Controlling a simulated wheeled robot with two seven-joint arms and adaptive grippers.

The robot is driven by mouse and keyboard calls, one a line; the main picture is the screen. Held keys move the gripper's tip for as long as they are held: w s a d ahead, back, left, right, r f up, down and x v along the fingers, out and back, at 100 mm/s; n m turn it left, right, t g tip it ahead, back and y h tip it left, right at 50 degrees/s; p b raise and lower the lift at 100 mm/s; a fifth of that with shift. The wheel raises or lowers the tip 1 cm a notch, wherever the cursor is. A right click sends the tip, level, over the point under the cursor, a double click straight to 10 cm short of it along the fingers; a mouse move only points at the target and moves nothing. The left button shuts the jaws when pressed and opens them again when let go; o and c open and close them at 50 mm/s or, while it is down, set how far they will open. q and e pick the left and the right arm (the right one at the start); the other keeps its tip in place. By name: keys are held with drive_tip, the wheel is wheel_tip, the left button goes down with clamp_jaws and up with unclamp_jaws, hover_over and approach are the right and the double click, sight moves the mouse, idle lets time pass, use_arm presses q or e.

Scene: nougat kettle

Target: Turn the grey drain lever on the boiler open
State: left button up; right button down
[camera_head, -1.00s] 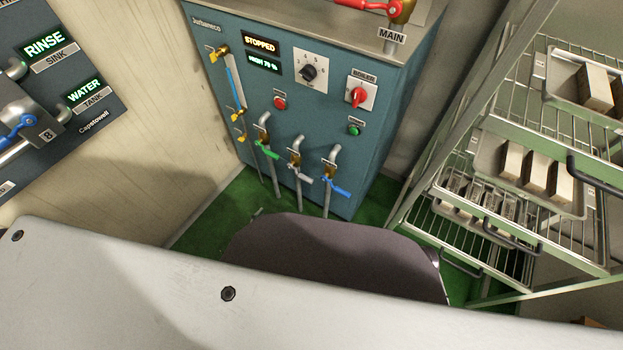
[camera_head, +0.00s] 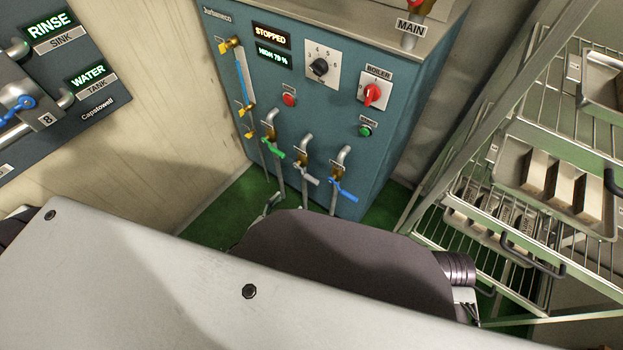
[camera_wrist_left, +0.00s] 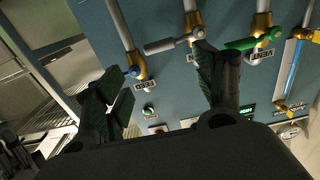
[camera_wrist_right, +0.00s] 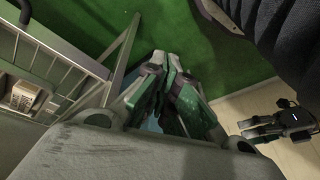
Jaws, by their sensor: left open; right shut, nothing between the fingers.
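The grey drain lever (camera_head: 307,176) is the middle of three levers low on the blue-green boiler (camera_head: 222,92), sticking out down to the right from its brass valve. In the left wrist view the grey lever (camera_wrist_left: 172,45) shows upside down, between the spread fingers of my open left gripper (camera_wrist_left: 160,58); the right-hand fingertip appears close to its brass valve, contact unclear. In the head view my dark arm hides most of this gripper; a bit shows below the green lever. My right gripper (camera_wrist_right: 166,75) is shut and empty above the green floor.
The green lever (camera_head: 273,149) and the blue lever (camera_head: 344,190) flank the grey one closely. A wire rack with trays (camera_head: 540,200) stands at the right. A wall panel (camera_head: 100,108) is at the left. Green floor (camera_head: 215,215) is clear before the boiler.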

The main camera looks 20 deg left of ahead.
sight(310, 181)
use_arm(q)
drive_tip(key=b+x, duration=0.3)
drive_tip(key=x, duration=1)
drive_tip(key=shift+w+f+b, duration=0.1)
drive_tip(key=shift+b, duration=0.2)
drive_tip(key=shift+w+d, duration=0.1)
drive_tip(key=shift+w, duration=0.1)
use_arm(e)
drive_tip(key=f, duration=0.1)
drive_tip(key=a+f, duration=0.1)
drive_tip(key=a+f+t+y, duration=0.1)
drive_tip(key=shift+w, duration=0.3)
use_arm(q)
drive_tip(key=c, duration=1.5)
use_arm(e)
drive_tip(key=shift+w+d+r, duration=0.1)
drive_tip(key=shift+w, duration=0.1)
